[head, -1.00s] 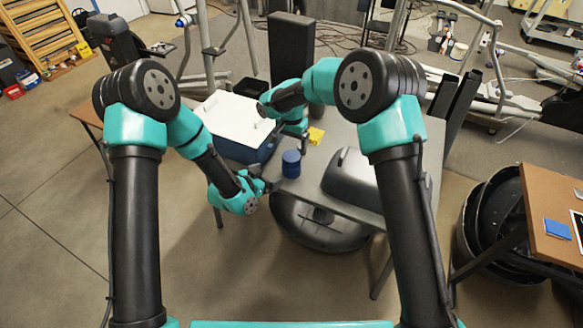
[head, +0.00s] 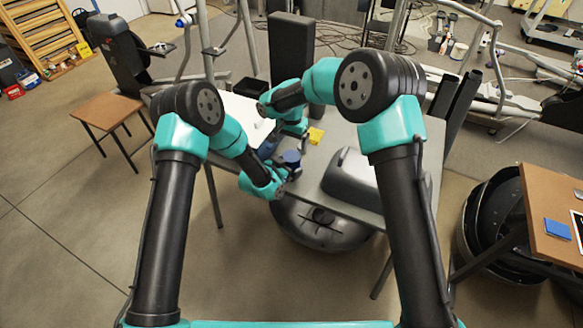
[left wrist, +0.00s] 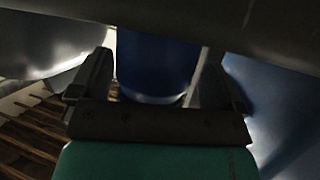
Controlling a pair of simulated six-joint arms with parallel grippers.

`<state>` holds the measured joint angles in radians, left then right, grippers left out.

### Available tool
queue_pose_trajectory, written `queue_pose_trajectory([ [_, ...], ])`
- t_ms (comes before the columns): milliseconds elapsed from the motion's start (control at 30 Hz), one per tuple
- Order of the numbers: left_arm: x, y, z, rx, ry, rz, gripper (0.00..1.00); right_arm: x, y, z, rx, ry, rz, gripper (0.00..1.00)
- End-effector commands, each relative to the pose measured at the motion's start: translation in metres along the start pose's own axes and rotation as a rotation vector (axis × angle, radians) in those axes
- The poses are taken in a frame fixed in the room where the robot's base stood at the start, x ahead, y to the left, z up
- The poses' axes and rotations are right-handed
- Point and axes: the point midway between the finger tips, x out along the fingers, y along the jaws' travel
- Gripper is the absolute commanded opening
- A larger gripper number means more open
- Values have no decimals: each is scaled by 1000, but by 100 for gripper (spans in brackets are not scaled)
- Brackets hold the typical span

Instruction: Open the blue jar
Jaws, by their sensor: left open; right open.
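The blue jar (head: 291,157) stands upright near the front edge of the grey table. My left gripper (head: 281,172) is low beside it in the head view, partly covering it. In the left wrist view my left gripper (left wrist: 152,75) is open, with one finger on each side of the blue jar (left wrist: 155,62). A narrow gap shows at the left finger; contact at the right one is unclear. The jar's top is out of that view. My right gripper (head: 297,133) is open and empty behind the jar; its fingers are hard to make out.
A yellow item (head: 316,135) sits behind the jar. A grey rounded case (head: 352,182) takes up the table's right side. A tall dark box (head: 291,48) stands behind.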

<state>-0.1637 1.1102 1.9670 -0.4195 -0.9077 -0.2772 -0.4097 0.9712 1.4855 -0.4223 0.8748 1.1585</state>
Motion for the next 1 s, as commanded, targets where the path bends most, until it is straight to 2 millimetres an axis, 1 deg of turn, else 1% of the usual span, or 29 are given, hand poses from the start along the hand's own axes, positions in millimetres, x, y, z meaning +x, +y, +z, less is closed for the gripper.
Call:
queue_pose_trajectory([
  [167,0,0,0,0,0,0,94,0,0,0,0,0,0,92],
  [833,0,0,0,0,0,0,30,0,0,0,0,0,0,92],
  [1000,0,0,0,0,0,0,14,-5,-5,-1,-1,0,1,92],
])
